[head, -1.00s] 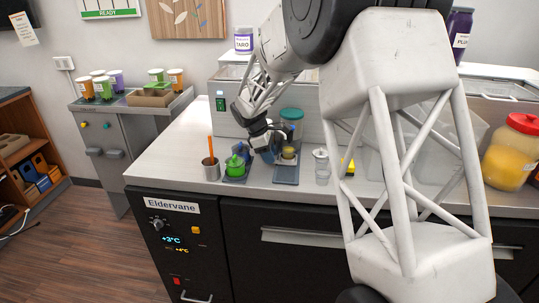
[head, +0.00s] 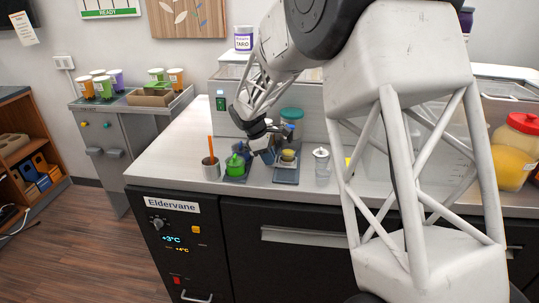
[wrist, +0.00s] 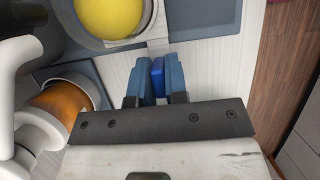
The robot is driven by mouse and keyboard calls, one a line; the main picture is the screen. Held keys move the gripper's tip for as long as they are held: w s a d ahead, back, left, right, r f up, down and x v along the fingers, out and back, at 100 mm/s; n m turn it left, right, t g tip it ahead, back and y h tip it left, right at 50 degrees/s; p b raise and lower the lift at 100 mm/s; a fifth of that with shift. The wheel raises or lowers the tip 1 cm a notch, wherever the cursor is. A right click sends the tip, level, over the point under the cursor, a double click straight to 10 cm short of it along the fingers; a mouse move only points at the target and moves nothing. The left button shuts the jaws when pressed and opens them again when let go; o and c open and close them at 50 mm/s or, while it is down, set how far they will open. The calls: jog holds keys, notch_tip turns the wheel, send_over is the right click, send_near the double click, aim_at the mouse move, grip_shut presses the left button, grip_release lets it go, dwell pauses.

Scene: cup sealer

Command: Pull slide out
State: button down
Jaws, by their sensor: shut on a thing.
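My gripper (wrist: 154,76) shows in the wrist view with its blue-grey fingers shut on a small bright blue tab (wrist: 158,78). The tab lies close to a grey plate that carries a round yellow piece (wrist: 110,14). I cannot tell for sure that the tab belongs to the slide. In the head view my gripper (head: 266,152) is low over the counter, between a green-topped piece (head: 235,166) on a dark plate and the yellow-topped piece (head: 288,156) on a blue-grey plate (head: 286,177). The gripper hides part of this spot.
A metal cup (head: 211,171) with an orange stick stands left of the green piece. A clear lidded container (head: 321,164) stands to the right. A teal-lidded container (head: 292,115) is behind. The counter's front edge is close, with bare counter (head: 165,165) at the left.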

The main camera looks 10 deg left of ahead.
jog(key=shift+s, duration=3.75)
jog(key=c, duration=1.2)
grip_release()
jog(key=shift+o, duration=0.3)
jog(key=shift+a+r, duration=0.15)
jog(key=shift+r, duration=0.25)
jog(key=v, duration=0.7)
